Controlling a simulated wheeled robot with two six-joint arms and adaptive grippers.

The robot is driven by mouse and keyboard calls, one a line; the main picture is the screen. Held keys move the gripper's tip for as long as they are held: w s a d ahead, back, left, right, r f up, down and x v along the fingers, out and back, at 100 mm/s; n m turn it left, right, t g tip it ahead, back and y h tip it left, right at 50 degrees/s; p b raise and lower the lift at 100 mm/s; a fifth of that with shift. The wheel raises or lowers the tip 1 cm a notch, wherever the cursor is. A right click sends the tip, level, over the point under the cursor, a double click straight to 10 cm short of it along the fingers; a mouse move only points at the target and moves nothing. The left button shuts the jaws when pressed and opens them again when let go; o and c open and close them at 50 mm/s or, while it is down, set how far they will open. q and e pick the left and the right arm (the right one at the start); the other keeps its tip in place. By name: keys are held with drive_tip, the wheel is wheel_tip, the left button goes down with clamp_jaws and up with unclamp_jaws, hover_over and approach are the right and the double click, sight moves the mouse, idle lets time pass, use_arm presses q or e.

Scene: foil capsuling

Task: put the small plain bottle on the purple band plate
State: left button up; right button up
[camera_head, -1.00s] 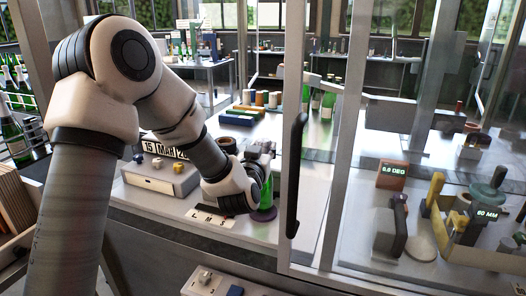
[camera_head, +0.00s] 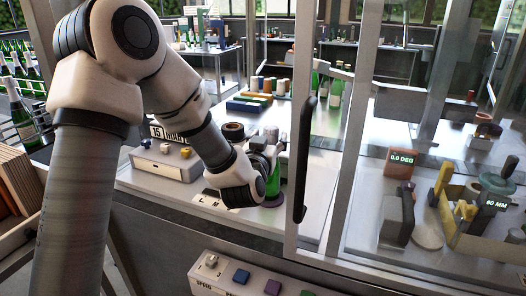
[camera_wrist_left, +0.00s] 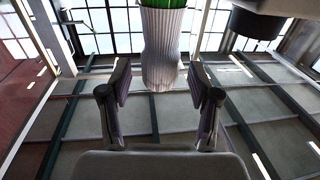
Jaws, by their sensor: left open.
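A green bottle (camera_head: 273,182) stands upright on a purple round plate (camera_head: 270,202) at the front of the bench, left of the dark door handle. My left gripper (camera_head: 266,156) is at the bottle's upper part and partly hides it. In the left wrist view, the two fingers (camera_wrist_left: 158,100) are spread apart. A pale ribbed sleeve (camera_wrist_left: 162,55) with green glass above it in the picture lies beyond and between the fingertips, with gaps at both sides. I cannot tell whether a finger touches the bottle. My right gripper is not in view.
A date box (camera_head: 160,162) with small knobs stands left of the bottle. A white card with letters (camera_head: 212,199) lies beside the plate. The framed glass door with its dark handle (camera_head: 304,160) is close on the right. Other bottles (camera_head: 334,98) stand farther back.

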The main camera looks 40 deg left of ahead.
use_arm(q)
drive_tip(key=b+v, duration=0.6)
drive_tip(key=v, duration=0.4)
idle(1.0)
